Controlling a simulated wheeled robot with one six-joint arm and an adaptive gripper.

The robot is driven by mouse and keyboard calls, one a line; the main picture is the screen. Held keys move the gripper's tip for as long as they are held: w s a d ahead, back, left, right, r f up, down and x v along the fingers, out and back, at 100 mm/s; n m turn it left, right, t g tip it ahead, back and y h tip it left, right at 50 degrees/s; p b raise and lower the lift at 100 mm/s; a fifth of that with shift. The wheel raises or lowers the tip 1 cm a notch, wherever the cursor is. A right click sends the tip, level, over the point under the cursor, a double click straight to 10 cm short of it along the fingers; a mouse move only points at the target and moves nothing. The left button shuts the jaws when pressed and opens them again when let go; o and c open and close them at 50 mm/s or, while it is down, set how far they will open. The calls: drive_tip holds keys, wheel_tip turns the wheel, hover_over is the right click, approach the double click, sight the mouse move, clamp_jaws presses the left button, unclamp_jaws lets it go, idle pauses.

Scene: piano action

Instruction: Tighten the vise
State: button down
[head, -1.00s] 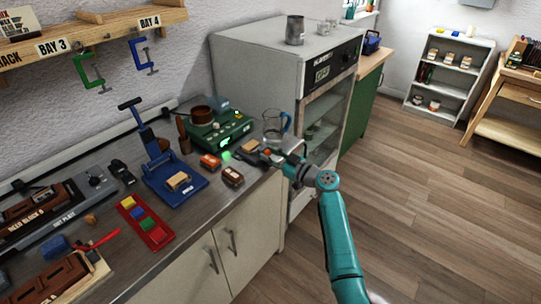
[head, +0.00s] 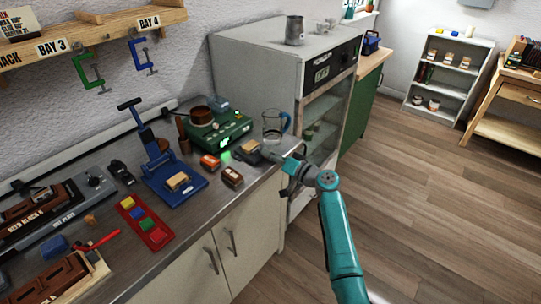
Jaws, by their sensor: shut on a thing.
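A small dark grey block (head: 246,151) that looks like the vise sits on the metal counter near its right front edge. It is small and blurred, so its jaws and handle cannot be made out. My gripper (head: 273,155) reaches in from the right over the counter edge, right beside the grey block. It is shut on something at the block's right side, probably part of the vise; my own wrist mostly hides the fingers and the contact.
A glass jug (head: 272,128) stands close behind my gripper. A green device (head: 222,132), a brown-orange block (head: 232,177) and a blue press (head: 172,180) stand to the left. The grey oven cabinet (head: 255,65) rises behind. The floor on the right is clear.

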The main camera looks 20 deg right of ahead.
drive_tip(key=m, duration=0.5)
drive_tip(key=shift+f+m, duration=0.1)
drive_tip(key=shift+m, duration=0.2)
drive_tip(key=m, duration=0.5)
drive_tip(key=shift+d+m, duration=0.1)
drive_tip(key=shift+m, duration=0.2)
drive_tip(key=m, duration=0.5)
drive_tip(key=shift+f, duration=0.15)
drive_tip(key=m, duration=0.5)
drive_tip(key=shift+m, duration=0.3)
drive_tip(key=c, duration=0.8)
unclamp_jaws()
drive_tip(key=v, duration=1.2)
